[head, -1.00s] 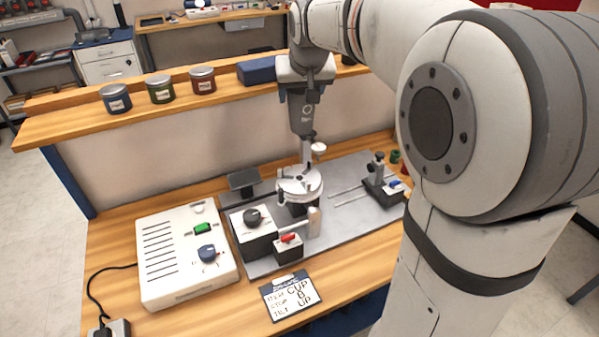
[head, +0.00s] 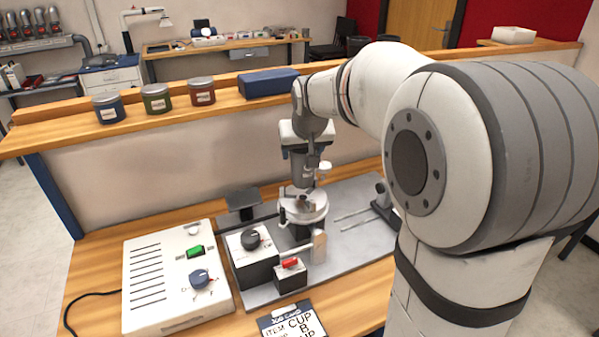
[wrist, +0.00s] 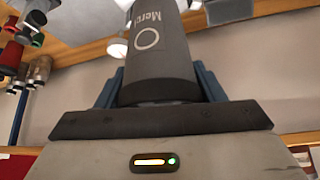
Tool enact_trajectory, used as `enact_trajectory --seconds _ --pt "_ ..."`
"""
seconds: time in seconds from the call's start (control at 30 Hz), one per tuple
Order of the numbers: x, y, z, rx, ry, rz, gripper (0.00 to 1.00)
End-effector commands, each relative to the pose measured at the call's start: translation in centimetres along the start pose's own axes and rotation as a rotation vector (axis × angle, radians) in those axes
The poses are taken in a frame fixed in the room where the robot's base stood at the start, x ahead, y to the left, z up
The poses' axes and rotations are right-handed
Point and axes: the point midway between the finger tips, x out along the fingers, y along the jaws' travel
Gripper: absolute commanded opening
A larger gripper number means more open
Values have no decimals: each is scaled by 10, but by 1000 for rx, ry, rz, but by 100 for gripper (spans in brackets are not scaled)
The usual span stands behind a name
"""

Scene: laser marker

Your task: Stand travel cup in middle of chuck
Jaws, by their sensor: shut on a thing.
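The travel cup (head: 304,168) is a dark grey cylinder with pale lettering and a ring mark. It also fills the middle of the wrist view (wrist: 158,62). My gripper (wrist: 160,88) is shut on it, with a blue finger on each side. In the head view my gripper (head: 304,150) points down and the cup hangs upright below it. The chuck (head: 303,212) is a pale round holder on the grey fixture plate. The cup is over the chuck, its lower end close above the jaws; I cannot tell whether they touch.
A small white round part (head: 323,173) stands close right of the cup. A white control unit (head: 170,280) is left. Jars and a blue case (head: 268,82) sit on the shelf behind.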

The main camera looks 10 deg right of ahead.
Motion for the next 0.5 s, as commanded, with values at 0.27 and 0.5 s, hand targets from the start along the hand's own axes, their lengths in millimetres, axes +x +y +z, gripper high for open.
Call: enact_trajectory --seconds 0.27,0.5 --pt "28 2 18 3 -2 2 53" --pt "37 2 23 3 2 2 53"
